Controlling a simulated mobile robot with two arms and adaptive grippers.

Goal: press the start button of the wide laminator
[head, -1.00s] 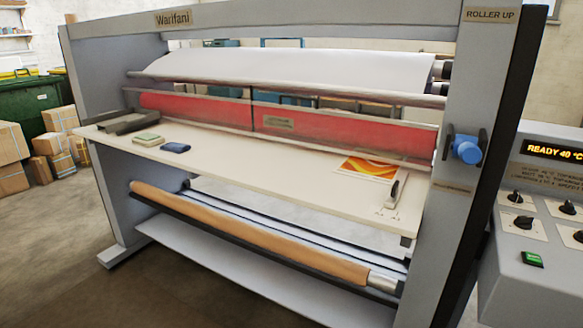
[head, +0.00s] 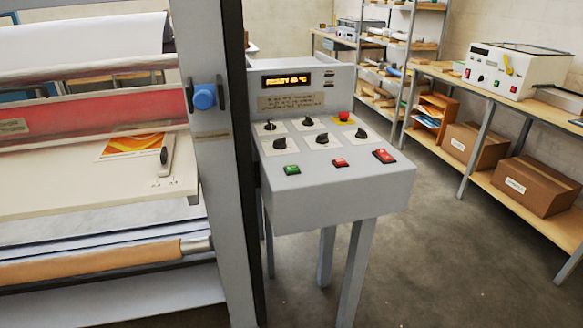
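The wide laminator (head: 212,160) fills the left of the head view, with its red roller (head: 90,110) and pale feed table (head: 60,190). Its grey control console (head: 390,190) stands just right of the frame post on grey legs. A green button (head: 291,170) is at the console's front left. The button labels are too small to read. Neither of my grippers shows in the view.
The console also has several black knobs (head: 322,139), a red-topped stop button (head: 344,116) and a lit display (head: 287,81). A bench with a smaller machine (head: 514,70) and cardboard boxes (head: 535,186) stands at the right. The floor (head: 450,255) between is clear.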

